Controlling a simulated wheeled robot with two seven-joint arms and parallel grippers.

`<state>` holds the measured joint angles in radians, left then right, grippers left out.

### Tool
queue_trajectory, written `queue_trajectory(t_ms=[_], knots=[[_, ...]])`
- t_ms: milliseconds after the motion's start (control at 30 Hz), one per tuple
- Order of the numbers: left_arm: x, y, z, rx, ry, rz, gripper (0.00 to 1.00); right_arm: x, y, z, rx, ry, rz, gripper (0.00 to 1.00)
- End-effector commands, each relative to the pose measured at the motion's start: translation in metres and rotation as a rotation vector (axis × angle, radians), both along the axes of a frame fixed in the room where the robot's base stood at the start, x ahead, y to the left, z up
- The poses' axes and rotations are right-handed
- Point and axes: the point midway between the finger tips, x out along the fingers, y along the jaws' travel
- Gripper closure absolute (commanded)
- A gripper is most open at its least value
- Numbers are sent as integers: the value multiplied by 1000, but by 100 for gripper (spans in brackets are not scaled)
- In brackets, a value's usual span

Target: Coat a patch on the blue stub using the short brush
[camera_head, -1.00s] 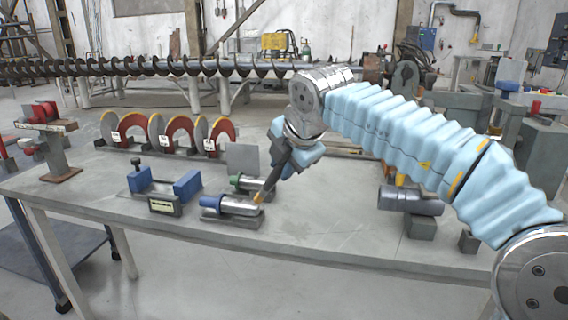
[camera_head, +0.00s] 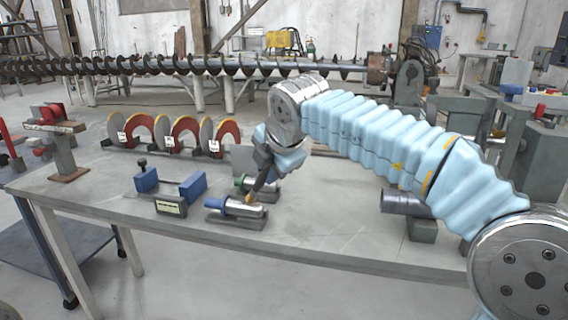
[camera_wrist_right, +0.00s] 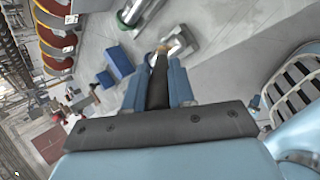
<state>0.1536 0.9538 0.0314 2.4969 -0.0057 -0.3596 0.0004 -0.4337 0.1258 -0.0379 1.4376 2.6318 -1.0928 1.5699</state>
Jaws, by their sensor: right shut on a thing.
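The blue stub lies on a low grey block near the table's front edge, its blue end (camera_head: 216,203) to the left and its bare metal part (camera_head: 240,208) to the right. My right gripper (camera_head: 268,170) is shut on the short brush (camera_head: 257,187), which points down and to the left. The brush tip is at the top of the stub's metal part; I cannot tell whether it touches. In the right wrist view the dark brush handle (camera_wrist_right: 158,84) sits between the blue fingers, with the metal part (camera_wrist_right: 182,42) beyond the tip. My left gripper is not in view.
A green-ended stub (camera_head: 243,182) lies just behind. A blue-jawed fixture (camera_head: 172,206) stands to the left, and red-and-grey discs (camera_head: 186,134) stand behind it. A metal cylinder on a block (camera_head: 402,204) is at the right. The front middle of the table is clear.

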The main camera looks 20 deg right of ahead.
Motion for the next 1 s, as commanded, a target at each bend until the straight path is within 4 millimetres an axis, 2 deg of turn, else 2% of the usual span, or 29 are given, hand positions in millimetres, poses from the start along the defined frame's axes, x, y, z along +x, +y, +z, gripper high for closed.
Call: queue_trajectory(t_ms=[233, 600, 1000], knots=[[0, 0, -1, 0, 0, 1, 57, -1, -4, -3, -5, 7, -3, 100], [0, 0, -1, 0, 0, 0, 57, -21, -33, 0, -4, 5, -7, 100], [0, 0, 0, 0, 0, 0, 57, -21, -35, 7, -5, 1, -5, 100]])
